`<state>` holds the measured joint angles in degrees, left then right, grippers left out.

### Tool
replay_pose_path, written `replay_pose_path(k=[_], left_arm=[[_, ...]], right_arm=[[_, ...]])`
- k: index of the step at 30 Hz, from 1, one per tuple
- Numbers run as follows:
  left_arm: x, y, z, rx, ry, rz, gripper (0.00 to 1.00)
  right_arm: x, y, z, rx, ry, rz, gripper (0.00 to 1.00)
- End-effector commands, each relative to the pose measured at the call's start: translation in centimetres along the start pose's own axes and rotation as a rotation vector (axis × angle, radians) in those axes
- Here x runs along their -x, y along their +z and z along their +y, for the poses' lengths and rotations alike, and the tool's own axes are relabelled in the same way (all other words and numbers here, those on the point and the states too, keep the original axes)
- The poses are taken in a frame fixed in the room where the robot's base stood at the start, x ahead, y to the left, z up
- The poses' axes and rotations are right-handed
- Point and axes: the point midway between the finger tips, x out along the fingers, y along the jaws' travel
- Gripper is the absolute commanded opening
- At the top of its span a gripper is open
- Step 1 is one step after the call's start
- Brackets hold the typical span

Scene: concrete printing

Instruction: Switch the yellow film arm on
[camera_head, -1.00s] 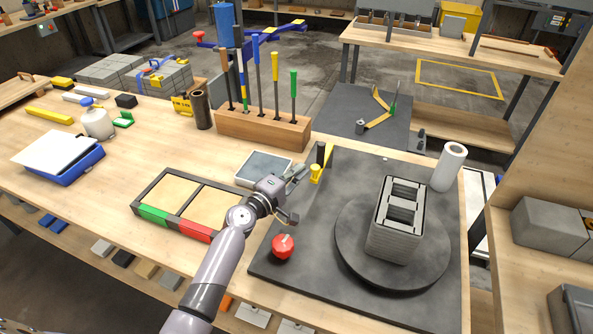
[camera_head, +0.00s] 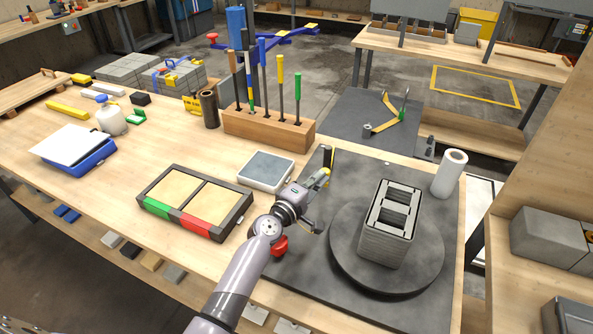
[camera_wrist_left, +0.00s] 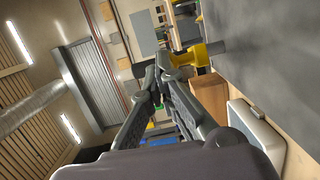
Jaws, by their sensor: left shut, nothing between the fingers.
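The yellow film arm (camera_head: 331,161) stands beside a short dark post (camera_head: 325,153) at the far left edge of the dark machine plate, partly covered by my gripper. In the left wrist view the yellow film arm (camera_wrist_left: 197,55) lies just beyond the fingertips. My left gripper (camera_head: 321,186) is shut and empty, close in front of the yellow part; whether it touches cannot be told. It also shows in the left wrist view (camera_wrist_left: 160,78). A grey printed block (camera_head: 389,230) stands on the round turntable (camera_head: 345,262) to the right. My right gripper is not in view.
A red knob (camera_head: 280,245) is partly hidden behind my left arm. A grey-topped tray (camera_head: 266,170) and a wooden tool block (camera_head: 268,130) with upright tools stand left and behind. A white roll (camera_head: 450,172) stands at the plate's right corner.

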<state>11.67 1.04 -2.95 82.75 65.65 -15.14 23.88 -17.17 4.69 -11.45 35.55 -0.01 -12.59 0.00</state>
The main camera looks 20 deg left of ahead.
Motion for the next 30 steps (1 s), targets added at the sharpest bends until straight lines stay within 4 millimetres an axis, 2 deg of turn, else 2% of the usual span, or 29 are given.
replay_pose_path(k=[6,13,21,30], left_arm=[[-1.3,3.1,0.2,0.001,0.0,-0.002,0.0],[-2.6,5.2,0.4,0.0,0.001,-0.001,0.0],[-3.4,6.2,0.4,0.0,0.001,0.0,0.0],[-3.5,6.3,0.4,-0.001,0.0,0.0,0.0]], right_arm=[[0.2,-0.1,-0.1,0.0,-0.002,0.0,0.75],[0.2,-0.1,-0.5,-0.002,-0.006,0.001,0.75],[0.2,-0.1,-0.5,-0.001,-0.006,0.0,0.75],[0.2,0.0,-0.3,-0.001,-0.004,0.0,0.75]])
